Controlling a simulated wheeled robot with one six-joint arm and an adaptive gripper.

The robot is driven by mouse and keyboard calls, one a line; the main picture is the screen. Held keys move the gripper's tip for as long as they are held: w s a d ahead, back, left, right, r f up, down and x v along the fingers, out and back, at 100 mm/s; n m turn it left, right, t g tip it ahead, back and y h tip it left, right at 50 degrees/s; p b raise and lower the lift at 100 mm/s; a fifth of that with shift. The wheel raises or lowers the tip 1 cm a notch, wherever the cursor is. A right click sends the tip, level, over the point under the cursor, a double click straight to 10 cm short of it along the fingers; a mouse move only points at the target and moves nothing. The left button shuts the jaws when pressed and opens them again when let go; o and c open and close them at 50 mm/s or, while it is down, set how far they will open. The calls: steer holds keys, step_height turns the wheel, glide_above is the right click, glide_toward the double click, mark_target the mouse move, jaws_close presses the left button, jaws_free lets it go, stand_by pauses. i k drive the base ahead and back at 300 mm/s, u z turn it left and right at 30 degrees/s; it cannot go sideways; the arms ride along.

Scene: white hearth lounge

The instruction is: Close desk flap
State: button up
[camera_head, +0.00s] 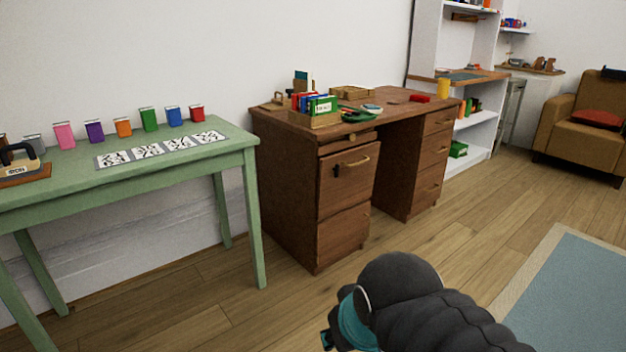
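A brown wooden desk (285,165) stands against the wall in the middle of the view. Its left pedestal has an upper front panel (345,182) with a brass handle and a dark lock or key; the panel looks shut. Behind it to the right, a wooden board (487,75) juts out level from a white shelf unit (426,30), like a lowered flap, with a dark flat thing on it. I cannot tell for sure which of these is the desk flap. My gripper (328,341) is low in the view, apart from both, its fingers mostly hidden.
A green table (60,185) with coloured packets and picture cards stands at left. Books in a box (313,120) and small items sit on the desk. A brown armchair (570,125) is far right. A blue rug (580,300) lies at right; the wood floor between is clear.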

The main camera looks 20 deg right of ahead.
mark_target(354, 184)
steer(key=u, duration=0.45)
steer(key=k, duration=0.2)
steer(key=z, duration=1.35)
steer(key=i, duration=1.3)
steer(key=u, duration=0.4)
